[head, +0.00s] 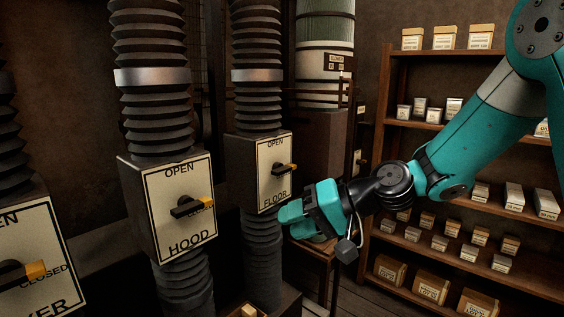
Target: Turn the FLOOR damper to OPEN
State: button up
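The FLOOR damper (264,190) is a dark box with a cream plate, in the middle of the head view, set in a ribbed black duct. OPEN is printed at its top and FLOOR at its bottom. Its dark lever (279,169) lies about level, with the orange tip pointing right. My teal gripper (290,214) is below and right of the lever, near the plate's lower right corner, pointing left. It appears apart from the lever. The gap between its fingers is not clear from this angle. Nothing is seen held in it.
The HOOD damper (168,227) stands left of it, its lever (190,207) pointing right over CLOSED. Another damper box (30,235) is cut off at the left edge. A wooden shelf (388,95) with small boxes stands at the right behind my arm.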

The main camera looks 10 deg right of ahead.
jog(key=w+d+m+t+p, duration=0.1)
jog(key=w+d+m+t, duration=0.45)
jog(key=w+d, duration=0.25)
jog(key=m+t+p, duration=0.2)
jog(key=m+t, duration=0.2)
jog(key=m, duration=0.1)
send_near(288, 171)
jog(key=shift+h, duration=0.4)
jog(key=p+x, duration=0.2)
jog(key=x, duration=0.1)
jog(key=p+x, duration=0.2)
jog(key=x, duration=0.1)
jog(key=p+x, duration=0.2)
jog(key=x, duration=0.1)
jog(key=shift+s+a+r+p, duration=0.2)
jog(key=shift+r+p, duration=0.15)
jog(key=shift+p, duration=0.05)
jog(key=shift+w+a+f, duration=0.1)
jog(key=shift+w+a, duration=0.2)
jog(key=shift+w, duration=0.15)
grip_shut()
